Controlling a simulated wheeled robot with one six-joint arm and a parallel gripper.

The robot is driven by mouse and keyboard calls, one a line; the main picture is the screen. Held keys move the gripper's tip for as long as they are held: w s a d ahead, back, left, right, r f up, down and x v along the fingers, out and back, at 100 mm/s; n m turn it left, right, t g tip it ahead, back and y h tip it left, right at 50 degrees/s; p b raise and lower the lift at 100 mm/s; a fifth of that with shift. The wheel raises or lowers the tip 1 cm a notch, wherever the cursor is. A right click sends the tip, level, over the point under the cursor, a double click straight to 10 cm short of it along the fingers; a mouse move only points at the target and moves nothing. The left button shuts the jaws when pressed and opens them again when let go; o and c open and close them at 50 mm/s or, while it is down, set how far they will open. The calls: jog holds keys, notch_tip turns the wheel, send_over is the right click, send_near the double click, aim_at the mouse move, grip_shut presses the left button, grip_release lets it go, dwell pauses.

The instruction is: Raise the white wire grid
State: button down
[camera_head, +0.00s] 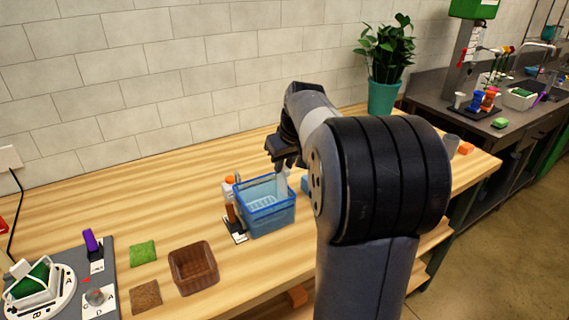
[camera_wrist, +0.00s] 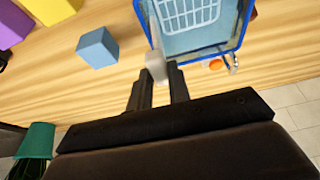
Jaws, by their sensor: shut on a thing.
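The white wire grid (camera_head: 262,203) lies inside a blue open-topped bin (camera_head: 268,222) on the wooden bench in the head view. In the wrist view, part of the white grid (camera_wrist: 190,12) shows within the bin's blue rim (camera_wrist: 236,30). My gripper (camera_head: 284,160) is above the back right part of the bin, pointing down. Its fingers (camera_wrist: 158,78) are shut on a pale upright piece (camera_wrist: 155,66), which reaches down towards the bin in the head view (camera_head: 282,184). Whether this piece is joined to the grid cannot be seen.
A white bottle with an orange cap (camera_head: 229,186) and a brown item on a small stand (camera_head: 231,212) stand close left of the bin. A blue block (camera_wrist: 97,47) is beside it. A brown basket (camera_head: 193,268) is front left. Bench behind is clear.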

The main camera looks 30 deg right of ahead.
notch_tip(320, 180, up, 7)
jog(key=p, duration=0.5)
jog(key=shift+w+r, duration=0.1)
jog(key=shift+r, duration=0.05)
jog(key=c, duration=1.5)
grip_release()
jog(key=shift+o, duration=0.9)
jog(key=v, duration=1)
jog(key=shift+s+r, duration=0.3)
